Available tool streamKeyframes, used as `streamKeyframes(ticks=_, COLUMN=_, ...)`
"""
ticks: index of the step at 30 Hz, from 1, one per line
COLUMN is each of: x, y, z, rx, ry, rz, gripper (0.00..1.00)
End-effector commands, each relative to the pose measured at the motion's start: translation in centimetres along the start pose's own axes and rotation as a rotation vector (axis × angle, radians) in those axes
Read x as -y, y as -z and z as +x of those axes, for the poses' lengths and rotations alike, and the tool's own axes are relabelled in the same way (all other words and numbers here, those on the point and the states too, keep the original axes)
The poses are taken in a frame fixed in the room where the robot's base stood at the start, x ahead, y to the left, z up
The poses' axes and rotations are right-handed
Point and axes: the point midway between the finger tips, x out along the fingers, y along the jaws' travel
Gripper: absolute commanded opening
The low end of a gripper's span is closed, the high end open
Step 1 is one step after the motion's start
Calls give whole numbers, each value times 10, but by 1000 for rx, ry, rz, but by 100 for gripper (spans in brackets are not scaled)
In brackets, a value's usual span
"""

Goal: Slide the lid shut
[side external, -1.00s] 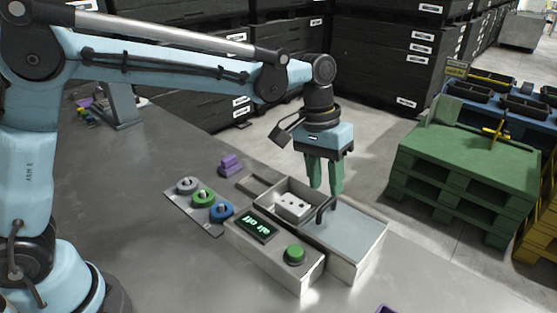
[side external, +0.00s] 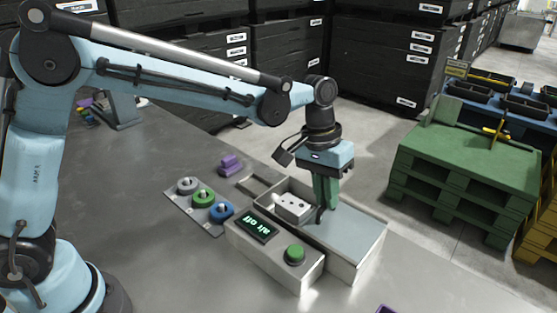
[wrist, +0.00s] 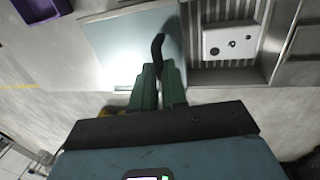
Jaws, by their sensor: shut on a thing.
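The washer box stands on the grey table, with its pale blue-grey lid (side external: 344,236) covering the right part and the left part open. The lid also fills the left side of the box in the wrist view (wrist: 120,45). A dark curved handle (wrist: 157,48) stands at the lid's edge beside the opening. My gripper (side external: 322,206) is lowered onto the handle, its green fingers close together and shut on it. A white block with dark holes (side external: 293,208) sits in the open part, on a ribbed floor seen in the wrist view (wrist: 232,40).
A control box with a lit display (side external: 258,228) and a green button (side external: 295,252) adjoins the near side. A plate with grey, green and blue knobs (side external: 203,198) and a purple piece (side external: 231,164) lie to the left. A purple bin (wrist: 40,8) shows in the wrist view.

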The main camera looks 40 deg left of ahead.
Motion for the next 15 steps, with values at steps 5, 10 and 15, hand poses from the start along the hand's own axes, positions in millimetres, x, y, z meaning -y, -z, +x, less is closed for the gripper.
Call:
streamKeyframes(ticks=5, x=0, y=0, z=0, rx=0, ry=0, rz=0, gripper=0)
streamKeyframes(ticks=10, x=14, y=1, z=-3, rx=0, ry=0, rz=-6, gripper=0)
streamKeyframes(ticks=15, x=59, y=1, z=-12, rx=-3, ry=0, rz=-11, gripper=0)
